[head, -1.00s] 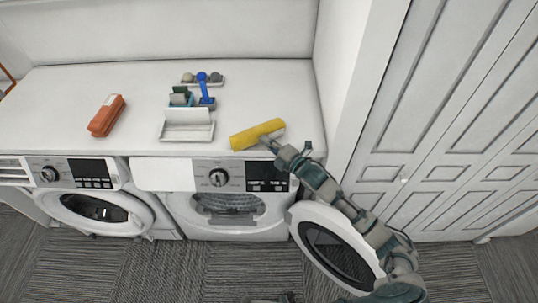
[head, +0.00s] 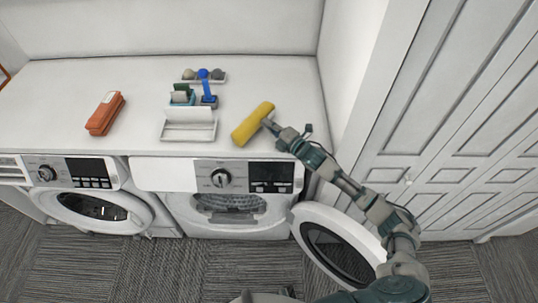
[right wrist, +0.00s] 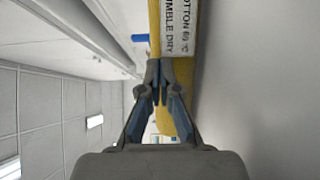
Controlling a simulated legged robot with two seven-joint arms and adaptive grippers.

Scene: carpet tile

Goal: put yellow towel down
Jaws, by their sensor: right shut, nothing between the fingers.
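The rolled yellow towel (head: 252,124) lies slantwise on the white countertop near its front edge, above the right washer. My right gripper (head: 270,126) is at the towel's right side, with its fingertips against or very near it. In the right wrist view, the fingers (right wrist: 162,70) are closed together at the tips. The towel (right wrist: 185,85) runs just behind them, with a white care label facing me. Nothing shows gripped between the fingers. My left gripper is out of view.
On the countertop (head: 60,90) are an orange case (head: 105,113), a white tray (head: 188,131), a blue-handled item (head: 208,90) and a small tray of balls (head: 204,76). The right washer's round door (head: 340,245) hangs open. Countertop right of the towel is bare.

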